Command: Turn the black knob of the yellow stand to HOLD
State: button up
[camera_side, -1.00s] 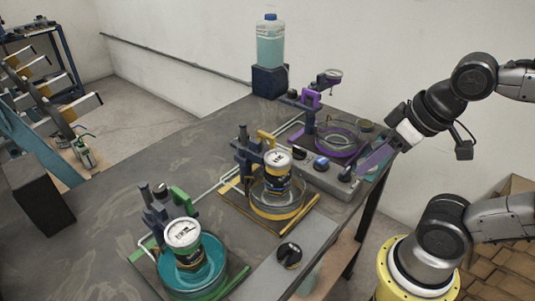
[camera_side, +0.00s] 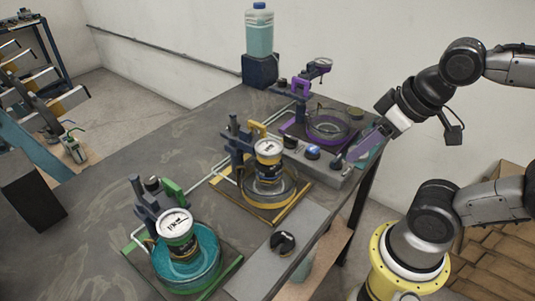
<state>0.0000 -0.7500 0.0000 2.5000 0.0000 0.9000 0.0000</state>
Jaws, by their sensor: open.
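The yellow stand (camera_side: 287,207) is in the middle of the bench, with a clear bowl and a labelled can on it. A grey panel (camera_side: 325,178) at its right side carries a black knob (camera_side: 290,141), a blue knob (camera_side: 313,152) and another dark knob (camera_side: 336,164). I cannot read a HOLD mark or tell where the knobs point. My gripper (camera_side: 352,158), with purple fingers, is open beside the panel's right end, close to the right-hand dark knob. I cannot tell whether it touches that knob; the fingers partly overlap each other in this view.
A green stand (camera_side: 225,275) with a can and teal bowl is at the front, near another panel (camera_side: 290,217) with a black knob (camera_side: 282,243). A purple stand (camera_side: 292,129) and a blue-liquid bottle (camera_side: 259,38) are at the back.

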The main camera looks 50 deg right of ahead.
jog(key=shift+o, duration=0.2)
jog(key=w+a+r+n+g+y, duration=0.1)
jog(key=w+a+r+n+y, duration=0.1)
jog(key=w+r+n, duration=0.95)
jog(key=w+d+y, duration=0.1)
jog(key=w+d, duration=0.1)
jog(key=w, duration=1.1)
jog(key=shift+m+g, duration=0.75)
jog(key=shift+g, duration=0.15)
jog(key=d+x, duration=0.1)
jog(key=x, duration=0.5)
jog(key=w+d+x, duration=0.1)
jog(key=x, duration=0.5)
jog(key=w+d+x, duration=0.1)
jog(key=d+x, duration=0.1)
jog(key=x, duration=0.4)
jog(key=shift+w+a+f, duration=0.15)
jog(key=shift+w+f, duration=0.1)
jog(key=shift+f, duration=0.25)
